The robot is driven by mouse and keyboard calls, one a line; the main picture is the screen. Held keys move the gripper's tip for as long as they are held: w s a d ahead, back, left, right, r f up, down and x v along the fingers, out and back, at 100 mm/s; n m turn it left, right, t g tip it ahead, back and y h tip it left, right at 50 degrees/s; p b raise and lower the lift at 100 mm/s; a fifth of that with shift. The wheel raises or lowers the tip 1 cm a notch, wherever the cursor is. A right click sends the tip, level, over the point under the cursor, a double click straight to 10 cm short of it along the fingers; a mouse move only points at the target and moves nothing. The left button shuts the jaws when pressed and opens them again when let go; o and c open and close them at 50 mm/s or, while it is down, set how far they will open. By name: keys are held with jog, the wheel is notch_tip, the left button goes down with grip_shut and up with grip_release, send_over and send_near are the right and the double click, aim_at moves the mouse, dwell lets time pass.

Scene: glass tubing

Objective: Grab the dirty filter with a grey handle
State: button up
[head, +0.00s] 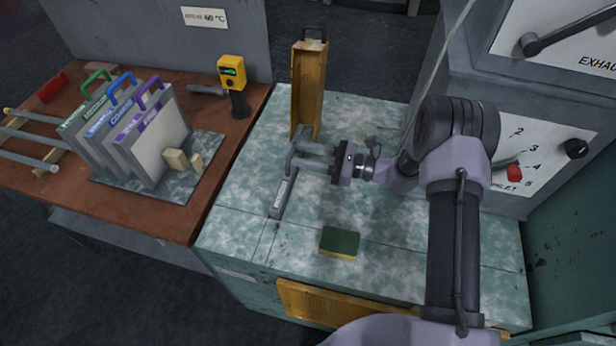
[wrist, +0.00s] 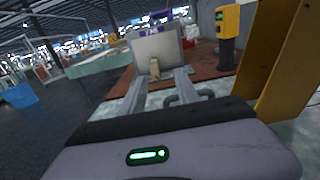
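A narrow grey piece with a pale label (head: 281,198), seen nearly edge-on, is at the bench's left side, just below my fingertips. It may be the dirty filter's top; its dirt cannot be made out. A dark grey handle loop shows by my right finger in the wrist view (wrist: 207,94). My gripper (head: 293,158) reaches left over the bench, its fingers close to this handle. In the wrist view my gripper (wrist: 160,88) has its two fingers apart. I cannot tell whether the handle lies between them or touches one.
An upright yellow-brown housing (head: 308,90) stands close behind my gripper. Filters with green, blue and purple handles (head: 130,125) stand on the brown table at left, near a yellow handheld meter (head: 232,72). A green-and-yellow sponge (head: 340,242) lies in front. A dial cabinet (head: 540,150) stands right.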

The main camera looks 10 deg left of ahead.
aim_at(290, 172)
jog(key=f+b, duration=0.1)
jog(key=f, duration=0.4)
jog(key=a+f+b, duration=0.1)
jog(key=f, duration=0.2)
jog(key=shift+f+b, duration=0.2)
jog(key=shift+b, duration=0.15)
jog(key=a, duration=0.4)
jog(key=w+a+b, duration=0.1)
jog(key=a, duration=0.2)
jog(key=shift+a+r, duration=0.1)
jog(key=shift+r, duration=0.15)
grip_shut()
